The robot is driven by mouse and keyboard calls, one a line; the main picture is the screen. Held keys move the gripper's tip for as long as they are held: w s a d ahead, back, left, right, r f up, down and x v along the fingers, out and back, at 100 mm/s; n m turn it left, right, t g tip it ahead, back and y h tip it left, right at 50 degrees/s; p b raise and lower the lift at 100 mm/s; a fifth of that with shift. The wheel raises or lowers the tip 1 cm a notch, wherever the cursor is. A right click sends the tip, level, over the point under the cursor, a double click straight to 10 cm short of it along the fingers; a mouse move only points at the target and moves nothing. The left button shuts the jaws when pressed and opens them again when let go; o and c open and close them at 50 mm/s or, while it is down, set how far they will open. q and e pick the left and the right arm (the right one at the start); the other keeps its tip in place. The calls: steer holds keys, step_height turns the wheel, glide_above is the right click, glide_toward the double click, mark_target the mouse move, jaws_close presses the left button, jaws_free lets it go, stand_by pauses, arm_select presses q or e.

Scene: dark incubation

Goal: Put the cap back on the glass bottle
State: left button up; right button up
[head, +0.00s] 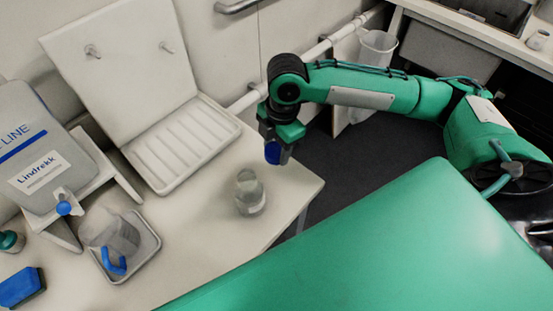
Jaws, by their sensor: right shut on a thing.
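The glass bottle (249,196) stands upright on the pale bench near its right corner. It is clear with a narrower neck, and no cap shows on it. My right gripper (273,153) points down, beyond and a little right of the bottle, near the bench's right edge. It is shut on the blue cap (272,153), which is held above the bench and apart from the bottle. My left gripper is not in view.
A white drain tray (188,147) lies behind the bottle. To the left are a labelled container with a blue tap (45,150), a jug (108,235) with a blue handle in a small tray, and a blue block (21,288). The bench around the bottle is clear.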

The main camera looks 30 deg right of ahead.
mark_target(277, 150)
step_height(277, 150, up, 13)
steer(key=shift+f, duration=0.15)
steer(key=shift+f, duration=0.1)
stand_by(0.3)
